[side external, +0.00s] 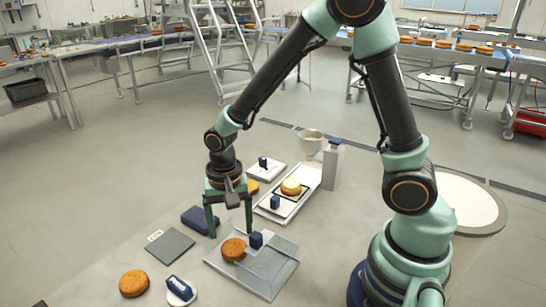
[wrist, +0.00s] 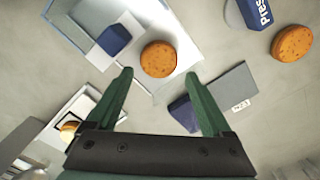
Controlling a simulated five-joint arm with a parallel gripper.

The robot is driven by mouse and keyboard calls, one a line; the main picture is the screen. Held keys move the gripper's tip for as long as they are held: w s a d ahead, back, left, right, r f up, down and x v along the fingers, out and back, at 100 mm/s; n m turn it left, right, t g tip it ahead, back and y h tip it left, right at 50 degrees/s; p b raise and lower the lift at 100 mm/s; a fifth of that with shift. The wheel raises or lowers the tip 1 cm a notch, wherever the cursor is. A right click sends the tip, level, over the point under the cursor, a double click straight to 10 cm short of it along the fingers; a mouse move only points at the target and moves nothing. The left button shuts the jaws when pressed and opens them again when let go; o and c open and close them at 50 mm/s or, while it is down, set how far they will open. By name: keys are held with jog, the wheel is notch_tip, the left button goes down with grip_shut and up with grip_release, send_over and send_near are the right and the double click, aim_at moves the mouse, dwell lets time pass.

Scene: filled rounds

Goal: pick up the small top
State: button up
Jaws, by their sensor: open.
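An orange-brown round top (side external: 233,249) lies on the left part of a clear shallow tray (side external: 275,284); it also shows in the wrist view (wrist: 158,58). Another brown round (side external: 133,283) lies on the work surface at the front left, and in the wrist view (wrist: 292,43) it looks slightly larger. My gripper (side external: 230,233) is open and points down above the tray's left side.
A blue-handled block (side external: 256,240) stands beside the round on the tray. A yellow-topped round (side external: 291,187) sits on a white tray behind. A dark blue block (side external: 199,220), a grey plate (side external: 170,247) and a blue press (side external: 180,290) lie left. Bare surface shows between them.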

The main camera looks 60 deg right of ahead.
aim_at(234, 246)
jog(key=shift+s+f, duration=0.1)
jog(key=shift+f, duration=2.7)
jog(key=c, duration=0.5)
